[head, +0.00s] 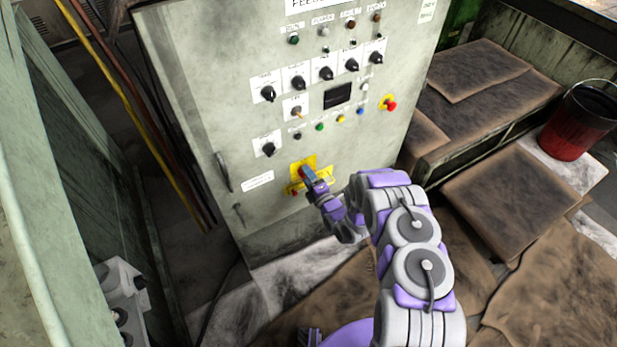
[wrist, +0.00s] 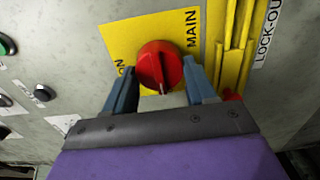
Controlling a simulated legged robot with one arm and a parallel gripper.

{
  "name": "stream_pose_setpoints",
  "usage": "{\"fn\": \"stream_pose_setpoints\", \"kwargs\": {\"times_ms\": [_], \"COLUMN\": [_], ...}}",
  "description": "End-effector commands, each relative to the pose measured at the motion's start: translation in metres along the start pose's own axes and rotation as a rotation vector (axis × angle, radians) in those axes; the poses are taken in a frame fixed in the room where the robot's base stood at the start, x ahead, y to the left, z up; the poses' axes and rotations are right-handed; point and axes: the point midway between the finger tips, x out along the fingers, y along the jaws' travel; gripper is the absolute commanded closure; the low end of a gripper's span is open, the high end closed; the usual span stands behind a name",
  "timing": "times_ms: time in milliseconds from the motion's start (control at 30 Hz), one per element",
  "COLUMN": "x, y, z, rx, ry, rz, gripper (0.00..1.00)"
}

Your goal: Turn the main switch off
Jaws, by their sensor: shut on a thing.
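The main switch is a round red knob (wrist: 160,66) on a yellow plate (wrist: 120,40) marked MAIN and ON. In the head view the yellow plate (head: 297,165) sits low on the grey cabinet front, and my gripper partly covers the knob. My gripper (wrist: 163,82) is at the switch, with one blue-grey finger on each side of the red knob, shut on it. In the head view my gripper (head: 309,176) reaches the plate from the lower right. A small white mark shows on the knob's edge facing my gripper.
The grey cabinet (head: 215,100) carries several black knobs, lamps and a red emergency button (head: 389,103). A yellow lock-out bracket (wrist: 235,45) stands right beside the switch plate. A door handle (head: 223,172) is to the left. Brown cardboard and a red bucket (head: 578,125) lie right.

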Motion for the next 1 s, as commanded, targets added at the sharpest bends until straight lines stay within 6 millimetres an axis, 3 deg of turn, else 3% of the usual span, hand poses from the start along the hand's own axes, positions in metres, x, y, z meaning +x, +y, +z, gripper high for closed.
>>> {"fn": "stream_pose_setpoints", "kwargs": {"times_ms": [67, 100, 300, 667, 767, 1000], "x": [-0.001, -0.001, -0.001, -0.007, -0.019, -0.070], "y": [-0.004, -0.004, -0.002, -0.001, -0.001, -0.001], "z": [-0.004, -0.004, -0.003, -0.001, -0.001, 0.000], "rx": [0.003, 0.003, 0.002, 0.002, 0.003, 0.005], "ry": [0.006, 0.007, 0.004, 0.001, 0.001, -0.002], "rz": [-0.009, -0.009, -0.006, -0.003, -0.005, -0.009], "gripper": [0.75, 0.41, 0.22, 0.21, 0.21, 0.21]}}
